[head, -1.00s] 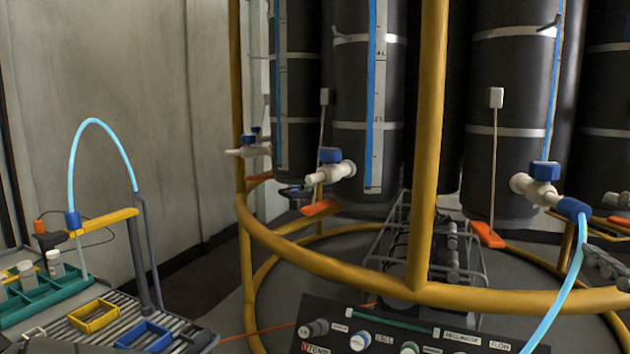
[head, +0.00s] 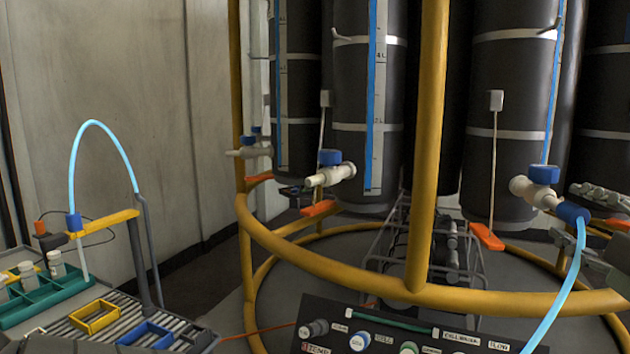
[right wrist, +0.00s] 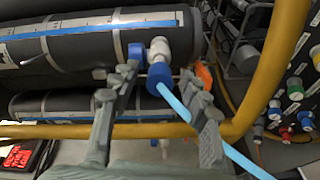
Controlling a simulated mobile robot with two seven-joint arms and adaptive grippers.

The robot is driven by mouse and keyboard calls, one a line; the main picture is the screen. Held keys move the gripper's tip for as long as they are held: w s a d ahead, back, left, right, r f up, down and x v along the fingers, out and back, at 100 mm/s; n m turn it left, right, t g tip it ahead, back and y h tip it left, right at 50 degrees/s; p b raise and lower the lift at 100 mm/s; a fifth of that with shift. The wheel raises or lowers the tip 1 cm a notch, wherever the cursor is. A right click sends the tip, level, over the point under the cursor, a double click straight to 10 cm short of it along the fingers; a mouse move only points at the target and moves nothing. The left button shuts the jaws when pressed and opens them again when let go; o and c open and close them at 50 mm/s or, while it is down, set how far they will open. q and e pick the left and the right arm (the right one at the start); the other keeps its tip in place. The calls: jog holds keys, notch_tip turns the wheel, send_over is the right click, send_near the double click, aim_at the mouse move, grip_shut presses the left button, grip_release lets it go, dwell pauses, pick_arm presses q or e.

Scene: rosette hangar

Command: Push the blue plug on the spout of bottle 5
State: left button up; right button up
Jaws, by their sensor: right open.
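The blue plug (head: 571,214) on the end of a light-blue hose (head: 565,290) is at the mouth of the white spout (head: 530,192) of the dark bottle (head: 506,110) at right. The spout has a blue valve handle (head: 544,174). I see no bottle number. The plug appears to touch the spout, but I cannot tell how far it is on. My right gripper (head: 563,212) is open, one finger above and one below the plug. In the right wrist view the blue plug (right wrist: 160,76) shows between its open fingers (right wrist: 162,72). My left gripper is out of view.
A yellow rail (head: 380,285) runs in front of the bottles, with a yellow post (head: 430,140) left of the spout. Another spout (head: 325,176) is on the middle bottle. A control panel (head: 400,335) is below. A rack table (head: 100,330) with a second hose (head: 75,170) stands at left.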

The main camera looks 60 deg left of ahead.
jog(key=shift+p, duration=0.3)
dwell(0.6)
jog(key=shift+p, duration=0.3)
dwell(0.3)
grip_shut()
jog(key=shift+s+d, duration=0.1)
